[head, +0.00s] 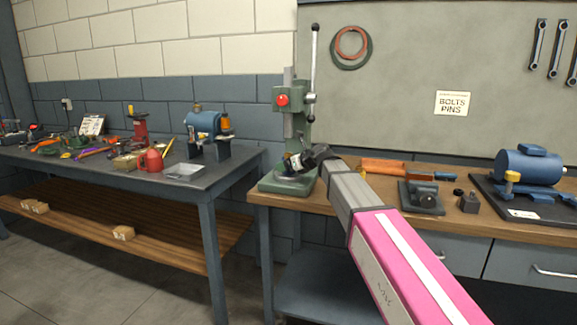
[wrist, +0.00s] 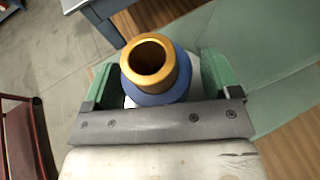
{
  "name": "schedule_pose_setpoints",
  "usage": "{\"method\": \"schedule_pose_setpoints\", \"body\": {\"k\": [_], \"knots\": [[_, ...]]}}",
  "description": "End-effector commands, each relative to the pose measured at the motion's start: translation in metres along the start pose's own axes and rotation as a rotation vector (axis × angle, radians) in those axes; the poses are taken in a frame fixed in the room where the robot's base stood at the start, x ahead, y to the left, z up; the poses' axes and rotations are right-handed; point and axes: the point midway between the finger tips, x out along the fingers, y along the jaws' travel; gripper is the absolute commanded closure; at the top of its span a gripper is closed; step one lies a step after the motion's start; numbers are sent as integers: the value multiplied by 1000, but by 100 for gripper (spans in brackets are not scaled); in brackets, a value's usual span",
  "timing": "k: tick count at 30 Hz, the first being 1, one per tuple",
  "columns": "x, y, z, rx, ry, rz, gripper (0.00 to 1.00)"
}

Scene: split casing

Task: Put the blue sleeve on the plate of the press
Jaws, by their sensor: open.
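The blue sleeve (wrist: 160,95), with a gold ring at its open top, stands upright between the two fingers of my gripper (wrist: 160,80) in the wrist view. The fingers are apart, with a small gap at each side of the sleeve. A pale surface shows beneath the sleeve; its lower end is hidden by my gripper. In the head view the green press (head: 291,120) stands at the left end of the right bench, and my gripper (head: 294,161) is low in front of its column, just above its base. The press plate is mostly hidden there.
The right bench (head: 455,223) also holds an orange tray (head: 383,167), a dark vise-like block (head: 422,197) and a blue motor (head: 528,167), right of my arm. The left bench (head: 100,165) is cluttered with tools. A gap of floor lies between the benches.

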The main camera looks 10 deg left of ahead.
Motion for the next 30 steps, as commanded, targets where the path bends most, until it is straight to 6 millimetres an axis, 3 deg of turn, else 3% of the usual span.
{"method": "schedule_pose_setpoints", "body": {"k": [5,18,24,30], "knots": [[-16,1,0,0,-1,-1,18],[-100,1,1,-1,-1,-2,18],[-118,0,1,0,0,0,18],[-121,0,1,0,0,0,18]]}}
